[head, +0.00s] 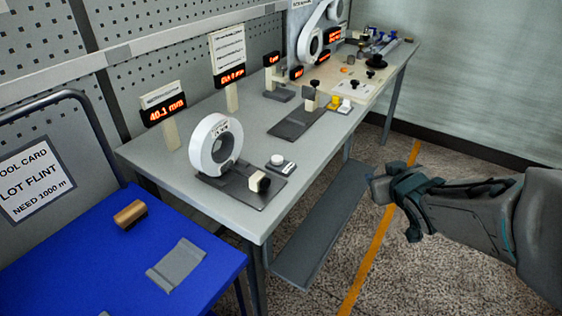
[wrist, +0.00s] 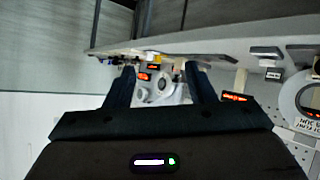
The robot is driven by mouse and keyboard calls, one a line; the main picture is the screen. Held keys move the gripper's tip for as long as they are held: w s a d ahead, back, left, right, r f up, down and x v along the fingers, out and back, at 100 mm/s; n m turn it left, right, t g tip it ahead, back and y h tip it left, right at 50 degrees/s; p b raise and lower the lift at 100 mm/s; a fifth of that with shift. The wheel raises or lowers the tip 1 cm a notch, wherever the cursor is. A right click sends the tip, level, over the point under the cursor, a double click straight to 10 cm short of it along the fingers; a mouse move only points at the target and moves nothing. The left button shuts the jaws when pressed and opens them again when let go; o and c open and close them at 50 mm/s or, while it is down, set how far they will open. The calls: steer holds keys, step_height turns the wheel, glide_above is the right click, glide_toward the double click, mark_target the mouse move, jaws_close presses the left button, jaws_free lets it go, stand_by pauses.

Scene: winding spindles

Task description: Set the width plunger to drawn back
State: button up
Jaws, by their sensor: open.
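A white ring gauge (head: 215,146) stands on a dark base plate on the grey bench, beside a display reading 40.1 mm (head: 163,109). At the front of that plate is a cream block with a black knob (head: 263,184); it looks like the width plunger, but no label on it is readable. Whether it is drawn back cannot be told. My gripper (head: 392,205) is off the bench's right side, over the floor, well apart from the knob. In the wrist view my gripper (wrist: 162,88) is open, with nothing between its fingers. A white ring also shows there at the right (wrist: 305,100).
A small button box (head: 281,164) sits beside the ring. Farther back are another dark plate with a black knob (head: 314,86), several red displays and a tall white machine (head: 312,42). A blue table (head: 110,275) stands at front left. The floor below my gripper is clear.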

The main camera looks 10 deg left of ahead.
steer(key=a+f+n+y+b, duration=0.4)
steer(key=a+y, duration=0.2)
steer(key=a, duration=0.2)
steer(key=n+g+y+b, duration=0.3)
steer(key=n+g+y, duration=0.15)
steer(key=y, duration=0.45)
glide_toward(268, 185)
steer(key=b+x, duration=0.1)
steer(key=x, duration=0.9)
steer(key=shift+a, duration=0.35)
